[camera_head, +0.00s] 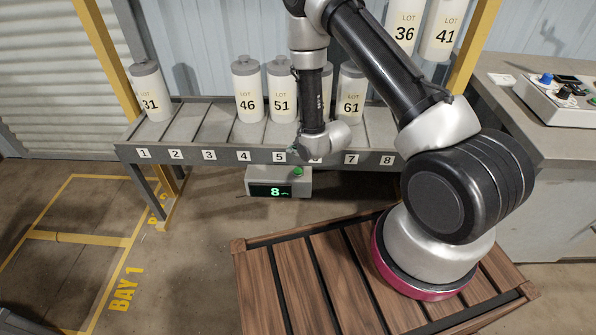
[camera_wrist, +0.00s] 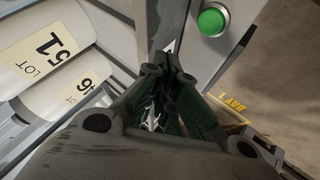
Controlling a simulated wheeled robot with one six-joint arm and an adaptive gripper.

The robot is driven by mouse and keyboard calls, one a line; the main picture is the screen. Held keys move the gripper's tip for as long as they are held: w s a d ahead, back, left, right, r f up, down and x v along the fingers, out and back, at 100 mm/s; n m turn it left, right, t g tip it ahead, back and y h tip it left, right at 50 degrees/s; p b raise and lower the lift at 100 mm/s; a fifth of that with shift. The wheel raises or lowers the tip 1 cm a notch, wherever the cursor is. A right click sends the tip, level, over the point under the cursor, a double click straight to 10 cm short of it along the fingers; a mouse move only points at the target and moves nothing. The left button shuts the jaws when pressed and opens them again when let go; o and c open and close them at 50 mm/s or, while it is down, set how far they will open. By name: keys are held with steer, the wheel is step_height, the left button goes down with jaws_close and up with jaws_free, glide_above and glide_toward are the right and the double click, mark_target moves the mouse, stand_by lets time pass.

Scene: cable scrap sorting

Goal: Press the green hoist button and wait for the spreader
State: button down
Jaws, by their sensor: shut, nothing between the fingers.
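The green hoist button (camera_head: 298,171) sits on top of a small grey control box (camera_head: 306,184) under the front of the shelf. The box's dark display (camera_head: 270,191) shows a green 8 and a small mark. In the wrist view the round green button (camera_wrist: 212,20) is at the top, right of the fingertips. My gripper (camera_wrist: 172,72) is shut and empty, its tips apart from the button in that picture. In the head view my wrist hangs at the shelf's front edge, above and right of the button, and mostly hides the gripper. I cannot make out a spreader.
White lot canisters, including LOT 31 (camera_head: 150,92), 46 (camera_head: 248,90), 51 (camera_head: 281,90) and 61 (camera_head: 351,92), stand on the numbered shelf (camera_head: 215,154). Canisters 36 and 41 are higher up. A knobbed panel (camera_head: 556,100) is at right. The yellow-marked BAY 1 floor (camera_head: 85,262) is clear.

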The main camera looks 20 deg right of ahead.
mark_target(296, 172)
steer(key=shift+f, duration=3.2)
steer(key=shift+f, duration=0.1)
steer(key=shift+f, duration=0.3)
